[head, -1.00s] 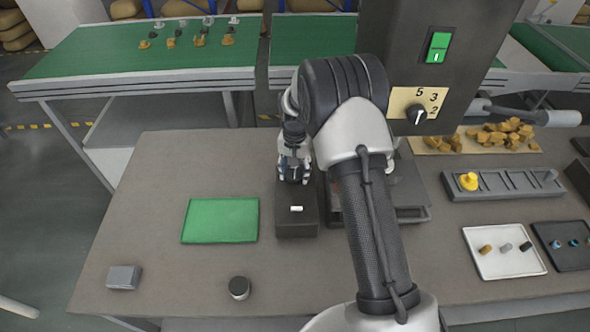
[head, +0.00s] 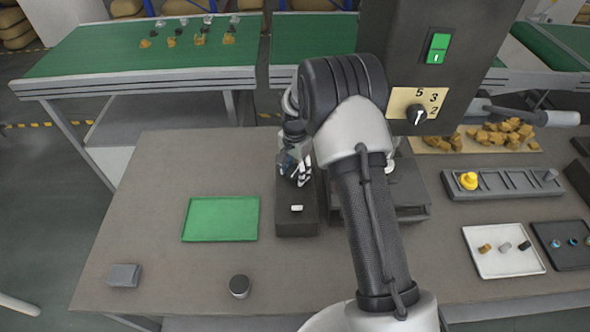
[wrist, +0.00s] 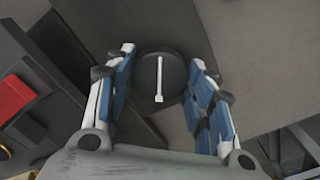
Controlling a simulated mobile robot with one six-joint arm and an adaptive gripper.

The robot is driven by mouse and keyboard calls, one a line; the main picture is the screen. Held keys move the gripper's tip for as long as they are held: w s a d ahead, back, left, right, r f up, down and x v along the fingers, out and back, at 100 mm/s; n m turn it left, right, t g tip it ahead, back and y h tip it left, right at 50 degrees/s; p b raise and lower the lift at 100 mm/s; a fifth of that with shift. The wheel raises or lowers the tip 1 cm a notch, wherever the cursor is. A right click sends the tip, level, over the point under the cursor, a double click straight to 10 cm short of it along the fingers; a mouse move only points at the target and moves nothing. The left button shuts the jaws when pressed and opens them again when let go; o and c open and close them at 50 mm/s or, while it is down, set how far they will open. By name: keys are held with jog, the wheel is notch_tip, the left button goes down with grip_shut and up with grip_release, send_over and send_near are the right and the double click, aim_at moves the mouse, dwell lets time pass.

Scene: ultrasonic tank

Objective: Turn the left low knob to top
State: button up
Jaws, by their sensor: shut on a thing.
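The left low knob (wrist: 148,78) is a dark round knob with a white pointer line, seen between my fingers in the wrist view. The line runs nearly straight up and down there, with a small wider end at the bottom. In the head view the knob is hidden by my gripper (head: 295,172), which is over the far end of a dark box (head: 297,225). My gripper also shows in the wrist view (wrist: 162,98), its blue-padded fingers shut on the knob from both sides.
A small white switch (head: 297,208) is on the near part of the box. An upper dial (head: 417,114) with numbers and a green switch (head: 437,47) are on the dark column. A red piece (wrist: 9,98) shows in the wrist view.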

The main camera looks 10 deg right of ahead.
aim_at(295, 172)
jog(key=o, duration=1.1)
jog(key=shift+c, duration=0.2)
jog(key=shift+r, duration=0.1)
notch_tip(295, 172, up, 12)
